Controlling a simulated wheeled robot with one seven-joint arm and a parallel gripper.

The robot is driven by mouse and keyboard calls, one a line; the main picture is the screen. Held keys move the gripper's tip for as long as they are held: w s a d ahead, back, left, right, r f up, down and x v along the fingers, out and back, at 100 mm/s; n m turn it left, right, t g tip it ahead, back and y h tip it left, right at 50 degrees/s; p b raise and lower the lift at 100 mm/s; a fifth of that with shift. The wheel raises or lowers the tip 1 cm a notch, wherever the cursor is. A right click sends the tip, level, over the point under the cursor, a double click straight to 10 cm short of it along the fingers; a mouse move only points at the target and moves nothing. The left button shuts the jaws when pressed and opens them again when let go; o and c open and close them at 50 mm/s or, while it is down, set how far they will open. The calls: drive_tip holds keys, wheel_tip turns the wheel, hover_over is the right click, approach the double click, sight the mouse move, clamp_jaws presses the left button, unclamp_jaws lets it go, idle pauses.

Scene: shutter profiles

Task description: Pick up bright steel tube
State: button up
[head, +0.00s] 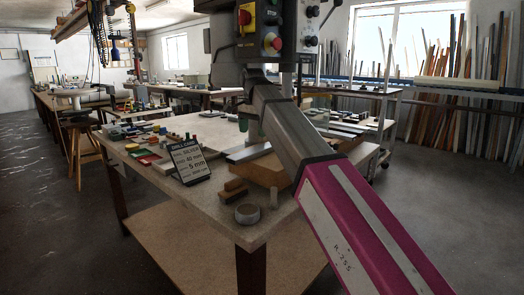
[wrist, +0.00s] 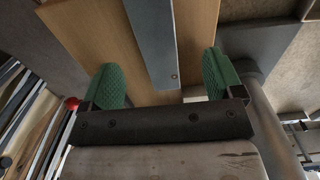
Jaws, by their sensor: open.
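In the wrist view my gripper (wrist: 160,70) shows its two green pads spread apart with nothing clamped between them. A smooth grey metal length (wrist: 152,35) runs away from me between the pads, over a light wooden board (wrist: 88,35). Its near end has a small round dot. It looks like the bright steel tube, but I cannot tell whether it is hollow or how far below the pads it lies. My gripper is hard to make out there, beside the machine.
The bench (head: 215,205) carries a tilted card (head: 189,160), brown blocks (head: 233,191), a grey ring (head: 248,213) and scattered small parts. A drill-press-like machine (head: 236,45) stands over it. Long profiles (head: 455,85) lean on the back wall. Floor at the left is open.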

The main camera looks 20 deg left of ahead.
sight(255, 149)
drive_tip(key=shift+w+d+f, duration=0.1)
drive_tip(key=shift+d+f, duration=0.05)
drive_tip(key=shift+f, duration=0.6)
drive_tip(key=shift+d+f, duration=0.15)
drive_tip(key=shift+f, duration=0.55)
wheel_tip(255, 149, down, 4)
drive_tip(key=shift+d+f, duration=0.1)
drive_tip(key=shift+f, duration=0.05)
drive_tip(key=shift+c, duration=0.3)
drive_tip(key=c, duration=1.3)
